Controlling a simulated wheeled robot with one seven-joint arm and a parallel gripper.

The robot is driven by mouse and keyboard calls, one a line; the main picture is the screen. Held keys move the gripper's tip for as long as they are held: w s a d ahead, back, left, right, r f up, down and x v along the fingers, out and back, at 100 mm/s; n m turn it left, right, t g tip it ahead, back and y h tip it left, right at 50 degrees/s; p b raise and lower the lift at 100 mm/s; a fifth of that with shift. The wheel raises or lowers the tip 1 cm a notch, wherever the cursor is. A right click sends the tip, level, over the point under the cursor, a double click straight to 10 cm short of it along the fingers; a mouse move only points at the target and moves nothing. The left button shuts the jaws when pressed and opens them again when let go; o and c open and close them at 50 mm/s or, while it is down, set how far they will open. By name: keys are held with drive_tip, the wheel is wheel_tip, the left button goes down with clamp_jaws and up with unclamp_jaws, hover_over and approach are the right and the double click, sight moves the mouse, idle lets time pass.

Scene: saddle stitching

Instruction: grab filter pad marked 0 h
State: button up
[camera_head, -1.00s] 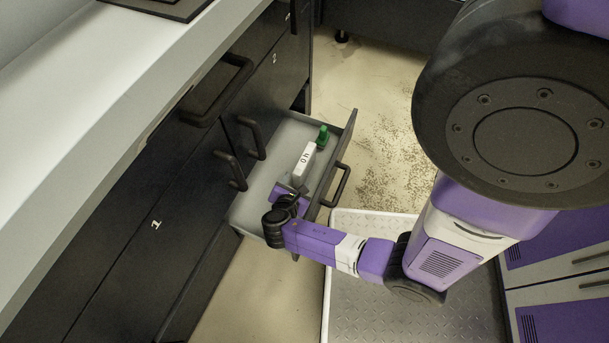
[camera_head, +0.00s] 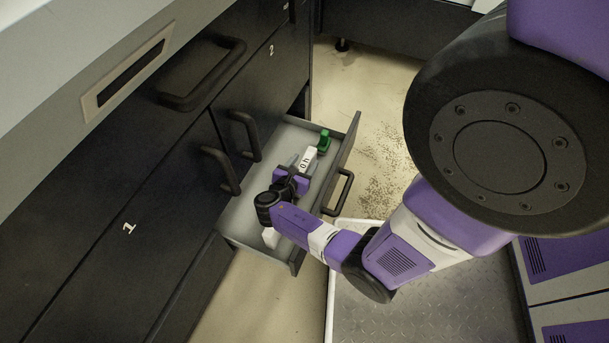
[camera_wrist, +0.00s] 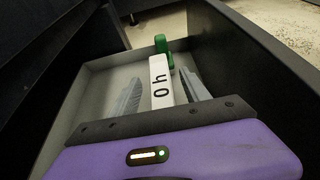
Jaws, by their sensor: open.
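The white filter pad marked "0 h" (camera_head: 307,160) lies in the open drawer (camera_head: 243,205). It also shows in the wrist view (camera_wrist: 160,82), with its label between my two fingers. My gripper (camera_wrist: 158,88) is open and reaches over the drawer, with one finger on each side of the pad and gaps on both sides. In the head view my gripper (camera_head: 300,168) is at the near end of the pad. Whether the fingertips are level with the pad's sides or above them is hard to tell.
A green object (camera_head: 324,141) stands in the drawer just beyond the pad. Another white piece (camera_head: 270,237) lies near the drawer's front corner, partly behind my arm. The drawer's front panel and handle (camera_head: 343,192) are close on the right. Dark cabinets (camera_head: 130,220) stand on the left.

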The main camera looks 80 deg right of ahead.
drive_tip(key=shift+s+d+f, duration=0.2)
drive_tip(key=shift+d+f, duration=0.05)
drive_tip(key=shift+d, duration=0.35)
clamp_jaws()
idle(1.0)
